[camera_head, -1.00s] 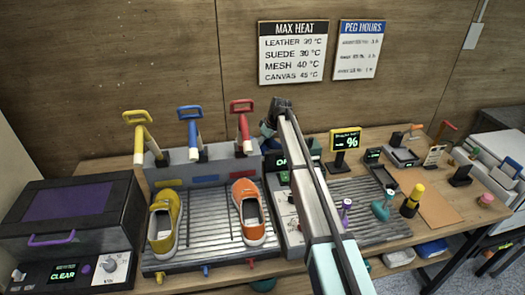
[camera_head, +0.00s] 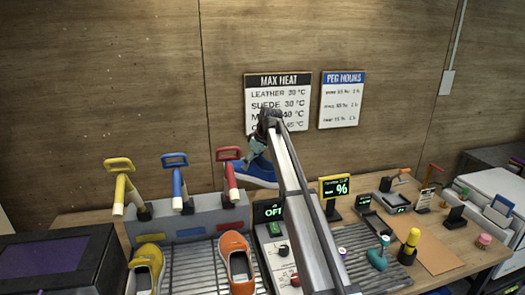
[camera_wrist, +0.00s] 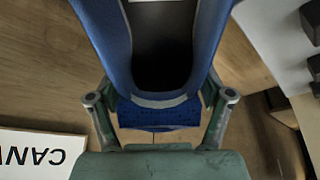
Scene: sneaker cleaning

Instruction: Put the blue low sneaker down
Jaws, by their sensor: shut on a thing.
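The blue low sneaker (camera_head: 262,171) hangs in the air near the back wall, above the bench and right of the red-handled lever. My gripper (camera_head: 256,148) is shut on it, and my arm hides part of it. In the wrist view the blue sneaker (camera_wrist: 158,112) fills the middle, its dark opening facing the camera. The fingers of my gripper (camera_wrist: 158,105) grip it from both sides at its near end.
A ribbed tray (camera_head: 196,262) holds a yellow sneaker (camera_head: 147,266) and an orange sneaker (camera_head: 237,263). Behind stand yellow (camera_head: 121,177), blue (camera_head: 177,177) and red (camera_head: 230,170) handled levers. A small % display (camera_head: 334,188) and a control box (camera_head: 279,250) stand to the right.

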